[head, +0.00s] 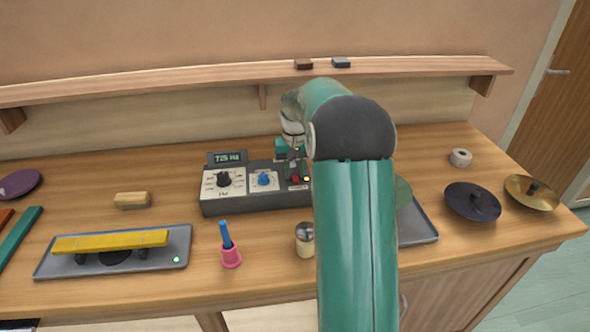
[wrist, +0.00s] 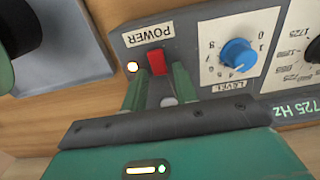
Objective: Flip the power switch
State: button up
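The power switch is a red rocker on a grey control box (head: 255,204), under a POWER label (wrist: 148,34). The switch (wrist: 156,62) shows upside down in the wrist view, and small in the head view (head: 295,179). A small pale-yellow lamp (wrist: 132,67) beside it looks lit. My gripper (wrist: 158,76) is open and empty, with its two green fingers spread on either side of the switch's near edge. I cannot tell whether a finger touches the panel. In the head view my arm hides the box's right end.
A blue level knob (wrist: 238,55) is close beside the switch, and a round silver part (wrist: 168,101) shows between the fingers. A grey tray (head: 421,229) lies to the right. A shaker (head: 305,240) and a pink holder (head: 231,257) stand in front of the box. A shelf (head: 200,86) runs behind.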

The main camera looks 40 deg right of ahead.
grip_shut()
jog(key=shift+s, duration=0.1)
jog(key=shift+s+a+r+t+h, duration=0.15)
jog(key=shift+t+h, duration=0.25)
jog(key=shift+t, duration=0.45)
jog(key=shift+s+a+t+h, duration=0.15)
jog(key=shift+t+h, duration=0.25)
jog(key=shift+t, duration=0.45)
jog(key=shift+d, duration=0.1)
jog(key=shift+o, duration=1.6)
grip_release()
jog(key=v, duration=1.4)
